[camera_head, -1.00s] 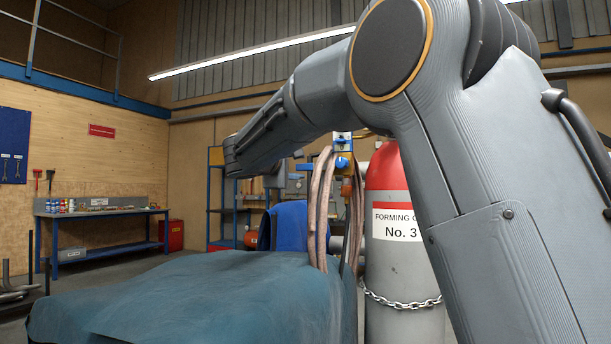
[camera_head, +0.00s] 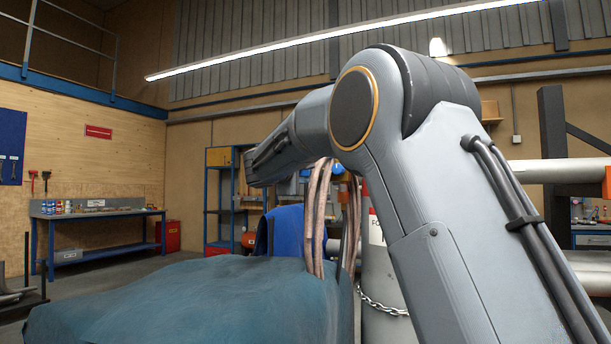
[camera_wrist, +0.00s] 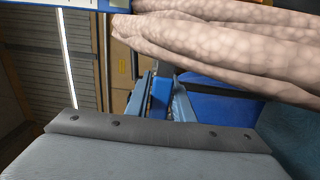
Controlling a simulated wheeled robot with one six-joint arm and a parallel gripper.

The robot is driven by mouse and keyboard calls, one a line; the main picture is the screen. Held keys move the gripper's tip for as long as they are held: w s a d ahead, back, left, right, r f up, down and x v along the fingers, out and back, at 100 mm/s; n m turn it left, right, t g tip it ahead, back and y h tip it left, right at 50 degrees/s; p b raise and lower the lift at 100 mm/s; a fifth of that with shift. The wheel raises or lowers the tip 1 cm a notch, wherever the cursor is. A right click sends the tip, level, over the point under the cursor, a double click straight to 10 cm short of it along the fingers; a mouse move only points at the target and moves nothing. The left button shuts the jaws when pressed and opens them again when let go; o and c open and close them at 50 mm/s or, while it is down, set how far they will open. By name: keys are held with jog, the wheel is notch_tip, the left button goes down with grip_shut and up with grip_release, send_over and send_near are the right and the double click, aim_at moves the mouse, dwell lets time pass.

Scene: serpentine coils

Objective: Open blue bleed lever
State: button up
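In the head view, a small blue part (camera_head: 337,168) shows just right of the hose tops, below my arm. It may be the bleed lever or its valve body; my arm covers most of that area, so I cannot tell which. My gripper (camera_wrist: 160,80) shows in the wrist view as two grey-blue fingers with a gap between them. Blue shows in the gap, and I cannot tell what it belongs to. No lever is clearly seen between the fingers. In the head view the fingers are not distinguishable at the arm's end.
Pinkish hoses (camera_head: 318,210) hang in loops, and they cross the upper right of the wrist view (camera_wrist: 230,45), close to the gripper. A gas cylinder (camera_head: 378,275) with a chain stands behind my arm. A teal-covered surface (camera_head: 190,300) fills the foreground. A workbench (camera_head: 95,213) stands far left.

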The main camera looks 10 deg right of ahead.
grip_shut()
jog(key=shift+b, duration=0.6)
jog(key=shift+s+d+r+m+b, duration=0.5)
jog(key=shift+d+r+m+b, duration=0.35)
jog(key=shift+m+b, duration=2.25)
jog(key=shift+s+d+r+m+b, duration=0.55)
jog(key=shift+r+m+b, duration=0.55)
jog(key=shift+m+b, duration=1.9)
jog(key=shift+s+d+r+m+b, duration=0.65)
jog(key=shift+m+b, duration=1.45)
jog(key=shift+b, duration=1.95)
jog(key=shift+w+d+r, duration=0.1)
jog(key=shift+w+r, duration=0.05)
jog(key=shift+r, duration=0.2)
jog(key=shift+o, duration=2.4)
grip_release()
